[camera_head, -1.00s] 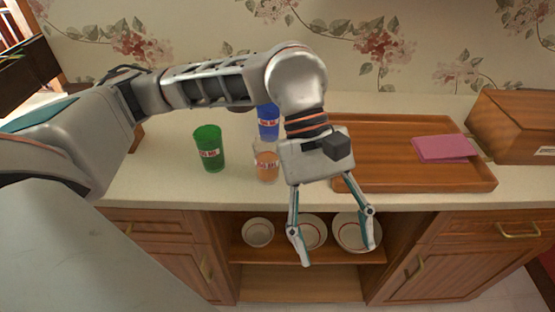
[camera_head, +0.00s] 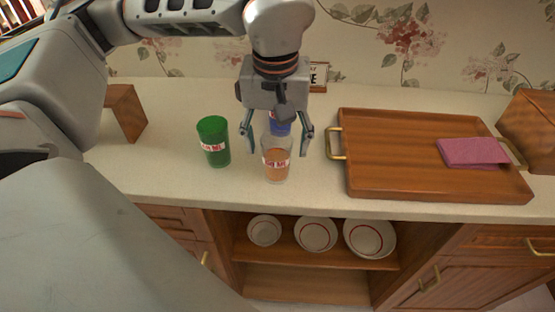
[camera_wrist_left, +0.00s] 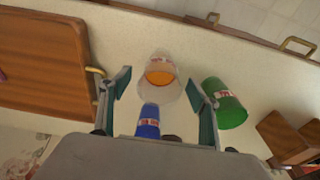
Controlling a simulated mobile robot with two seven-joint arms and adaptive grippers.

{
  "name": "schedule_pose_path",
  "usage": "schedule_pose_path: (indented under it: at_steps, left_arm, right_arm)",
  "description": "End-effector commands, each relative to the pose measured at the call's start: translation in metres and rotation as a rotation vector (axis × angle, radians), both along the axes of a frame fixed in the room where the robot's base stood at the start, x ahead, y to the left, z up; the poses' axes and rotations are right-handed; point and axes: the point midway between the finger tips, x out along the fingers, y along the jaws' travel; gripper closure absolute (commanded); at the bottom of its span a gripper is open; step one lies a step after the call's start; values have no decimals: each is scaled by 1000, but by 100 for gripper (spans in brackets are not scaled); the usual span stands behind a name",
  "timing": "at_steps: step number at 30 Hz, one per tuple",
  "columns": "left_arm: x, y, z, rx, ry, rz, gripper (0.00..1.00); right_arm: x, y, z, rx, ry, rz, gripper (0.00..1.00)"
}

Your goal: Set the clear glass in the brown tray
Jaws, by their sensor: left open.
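The clear glass (camera_head: 277,165), see-through with a red and white label and an orange tint, stands upright on the counter. In the left wrist view the clear glass (camera_wrist_left: 160,76) lies ahead of the fingers, roughly between them. My left gripper (camera_head: 278,147) is open and empty, with its fingers above and just behind the glass. A blue cup (camera_head: 279,127) stands behind the glass, partly hidden by the gripper; it also shows in the left wrist view (camera_wrist_left: 148,124). The brown tray (camera_head: 400,180) lies to the right on the counter, with brass handles. My right gripper is not in view.
A green cup (camera_head: 213,142) stands left of the clear glass. A pink cloth (camera_head: 474,153) lies on the tray's right part; the tray's left part is bare. Wooden boxes (camera_head: 125,112) stand at the left and far right. Plates (camera_head: 316,234) sit on a shelf below the counter.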

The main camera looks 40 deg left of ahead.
Motion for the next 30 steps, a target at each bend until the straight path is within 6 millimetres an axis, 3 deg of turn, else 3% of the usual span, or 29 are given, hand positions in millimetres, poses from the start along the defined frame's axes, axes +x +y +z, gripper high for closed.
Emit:
schedule_pose_path:
  at_steps: [10,20,26,30]
  left_arm:
    - [8,7,-46,-1,5,-1,38]
    - [9,7,-51,-1,-1,0,38]
    - [9,7,-51,-1,0,0,85]
    - [10,7,-51,-2,-1,0,92]
  right_arm:
    - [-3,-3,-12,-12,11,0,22]
    - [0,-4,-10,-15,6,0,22]
    - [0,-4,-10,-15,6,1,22]
    - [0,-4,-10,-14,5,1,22]
